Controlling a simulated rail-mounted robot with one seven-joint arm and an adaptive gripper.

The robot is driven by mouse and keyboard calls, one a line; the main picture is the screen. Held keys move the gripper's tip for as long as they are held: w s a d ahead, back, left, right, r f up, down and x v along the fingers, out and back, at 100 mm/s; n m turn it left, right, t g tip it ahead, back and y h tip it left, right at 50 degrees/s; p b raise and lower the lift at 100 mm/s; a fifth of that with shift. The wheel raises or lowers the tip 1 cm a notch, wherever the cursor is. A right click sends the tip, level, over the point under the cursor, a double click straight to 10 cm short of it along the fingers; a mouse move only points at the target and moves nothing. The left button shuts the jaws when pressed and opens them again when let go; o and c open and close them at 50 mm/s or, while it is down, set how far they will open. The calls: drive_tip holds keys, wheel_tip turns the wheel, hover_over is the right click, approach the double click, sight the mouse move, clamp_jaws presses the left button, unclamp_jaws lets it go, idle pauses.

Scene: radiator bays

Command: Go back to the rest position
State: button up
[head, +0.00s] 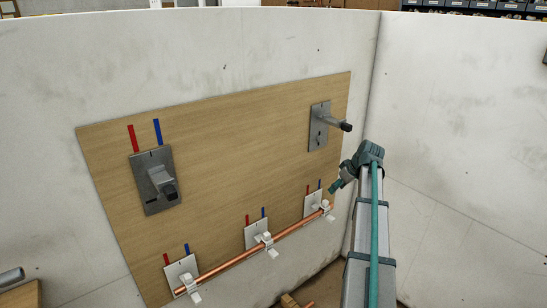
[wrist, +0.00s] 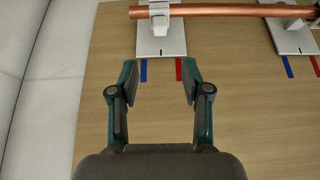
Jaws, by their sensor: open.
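My gripper (head: 338,186) is at the right of the wooden board, close to the right end of the copper pipe (head: 235,255). In the wrist view my gripper (wrist: 159,78) is open, with nothing between its fingers. The copper pipe (wrist: 215,10) runs across the top of that view, beyond the fingertips and apart from them. The pipe lies in white clips on three small plates: left (head: 173,271), middle (head: 256,230) and right (head: 312,203). One plate (wrist: 174,40) with a blue and a red mark shows just past the fingertips.
The wooden board (head: 225,155) leans on a white wall (head: 230,50). Two grey brackets stick out from it, upper left (head: 152,160) and upper right (head: 319,117). A second white wall (head: 460,110) stands at the right. Brown blocks (head: 290,300) lie below the board.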

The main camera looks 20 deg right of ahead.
drive_tip(key=s+a+f+m+g, duration=0.2)
drive_tip(key=s+a+f, duration=0.4)
drive_tip(key=a+f, duration=0.4)
drive_tip(key=s+a+f+m+g, duration=0.2)
drive_tip(key=s+a+f, duration=0.45)
drive_tip(key=f, duration=0.55)
drive_tip(key=s+a+f+m+g, duration=0.2)
drive_tip(key=s+a+f, duration=0.3)
drive_tip(key=a+f, duration=0.55)
drive_tip(key=s+a+f+n+g, duration=0.15)
drive_tip(key=s+a+f, duration=0.4)
drive_tip(key=s, duration=0.55)
drive_tip(key=s+a+f+n+g+h, duration=0.1)
drive_tip(key=s+a+f+g, duration=0.25)
drive_tip(key=s+a, duration=0.5)
drive_tip(key=s+a+f+n+g, duration=0.15)
drive_tip(key=s+a+f, duration=0.3)
drive_tip(key=s, duration=0.75)
wheel_tip(320, 180, up, 14)
drive_tip(key=w+p, duration=0.1)
drive_tip(key=p, duration=1.5)
drive_tip(key=shift+w+d, duration=0.2)
drive_tip(key=shift+w, duration=0.2)
